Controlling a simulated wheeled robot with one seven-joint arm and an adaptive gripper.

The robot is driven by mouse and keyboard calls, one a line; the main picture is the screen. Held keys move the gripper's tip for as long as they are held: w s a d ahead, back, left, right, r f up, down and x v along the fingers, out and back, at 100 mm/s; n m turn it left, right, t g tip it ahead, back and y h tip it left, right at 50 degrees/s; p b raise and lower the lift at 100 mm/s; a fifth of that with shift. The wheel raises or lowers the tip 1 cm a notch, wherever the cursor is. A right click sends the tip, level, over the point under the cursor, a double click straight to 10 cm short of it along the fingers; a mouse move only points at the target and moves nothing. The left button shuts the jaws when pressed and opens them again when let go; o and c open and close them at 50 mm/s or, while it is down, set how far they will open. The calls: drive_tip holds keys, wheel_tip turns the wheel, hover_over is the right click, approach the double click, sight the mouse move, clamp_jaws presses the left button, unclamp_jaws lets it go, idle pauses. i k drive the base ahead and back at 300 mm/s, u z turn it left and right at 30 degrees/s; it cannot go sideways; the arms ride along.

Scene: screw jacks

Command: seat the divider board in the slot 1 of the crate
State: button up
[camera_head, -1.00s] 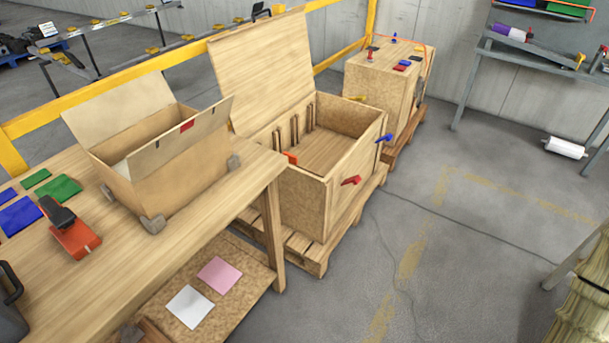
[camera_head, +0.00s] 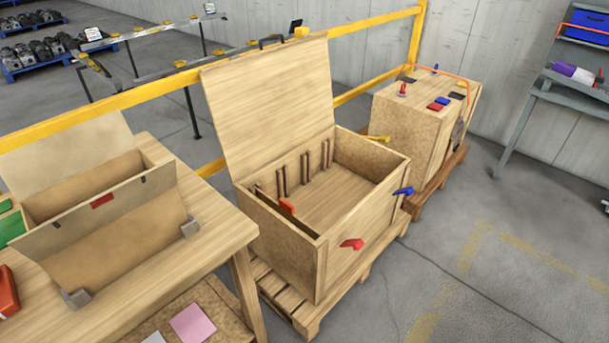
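The crate (camera_head: 283,248) is an open wooden box in the middle of the view, standing on a pallet. Its lid (camera_head: 268,98) is raised at the back left. Pairs of dark upright strips (camera_head: 306,166) stand along the inside of its back wall, with slots between them; I see no numbers on them. The crate floor (camera_head: 335,195) looks bare. An orange piece (camera_head: 287,206) shows at the inner left side of the crate. I cannot pick out a divider board in this view. My gripper is not in view.
A wooden table (camera_head: 215,225) with an open cardboard box (camera_head: 115,225) stands at the left. A closed crate (camera_head: 415,125) stands behind to the right. Red (camera_head: 351,244) and blue (camera_head: 403,191) handles stick out from the open crate. The floor (camera_head: 440,260) to the right is clear.

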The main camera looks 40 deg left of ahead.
sight(341, 181)
drive_tip(key=i, duration=1)
drive_tip(key=u, duration=2)
